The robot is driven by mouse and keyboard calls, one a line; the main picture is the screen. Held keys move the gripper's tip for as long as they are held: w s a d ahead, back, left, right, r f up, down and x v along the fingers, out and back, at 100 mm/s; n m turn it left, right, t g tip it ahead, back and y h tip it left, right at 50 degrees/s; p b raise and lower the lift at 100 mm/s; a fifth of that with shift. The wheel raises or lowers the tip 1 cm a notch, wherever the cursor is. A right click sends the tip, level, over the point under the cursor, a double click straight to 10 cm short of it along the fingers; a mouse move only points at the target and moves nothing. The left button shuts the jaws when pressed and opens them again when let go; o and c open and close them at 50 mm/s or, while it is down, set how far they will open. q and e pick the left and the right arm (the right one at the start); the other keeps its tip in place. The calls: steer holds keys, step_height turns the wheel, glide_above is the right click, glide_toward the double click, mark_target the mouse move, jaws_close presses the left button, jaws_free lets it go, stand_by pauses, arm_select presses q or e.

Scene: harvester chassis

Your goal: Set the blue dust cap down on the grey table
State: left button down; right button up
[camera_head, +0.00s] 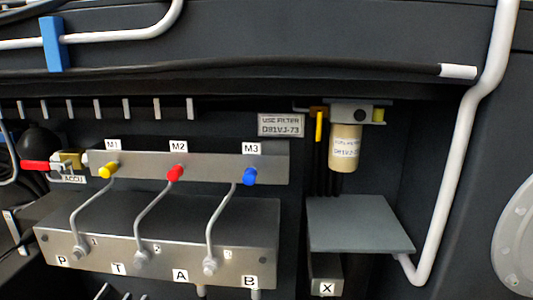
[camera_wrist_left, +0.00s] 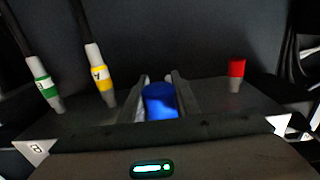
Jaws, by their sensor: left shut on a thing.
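My left gripper (camera_wrist_left: 160,92) shows in the left wrist view with its two fingers on either side of the blue dust cap (camera_wrist_left: 160,102). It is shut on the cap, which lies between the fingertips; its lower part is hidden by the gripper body. I cannot make out the left gripper or the held cap clearly in the head view. A flat grey table (camera_head: 360,223) sticks out at the right of the head view, bare on top. My right gripper is not in view.
A filter (camera_head: 345,147) hangs above the grey table, and a white pipe (camera_head: 455,165) runs down at its right. A manifold (camera_head: 160,245) with yellow, red and blue fittings stands to the left. The wrist view shows a red cap (camera_wrist_left: 236,68) and green-banded and yellow-banded hoses (camera_wrist_left: 98,78).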

arm_select(q)
steer(key=s+d+r, duration=0.3)
steer(key=s+d, duration=0.4)
steer(key=s, duration=0.1)
steer(key=s+d+r+n+y, duration=0.1)
steer(key=s+d+r, duration=0.2)
steer(key=s+d, duration=0.4)
steer(key=shift+s+r+y, duration=0.25)
steer(key=shift+s+y, duration=0.05)
steer(key=shift+s, duration=0.05)
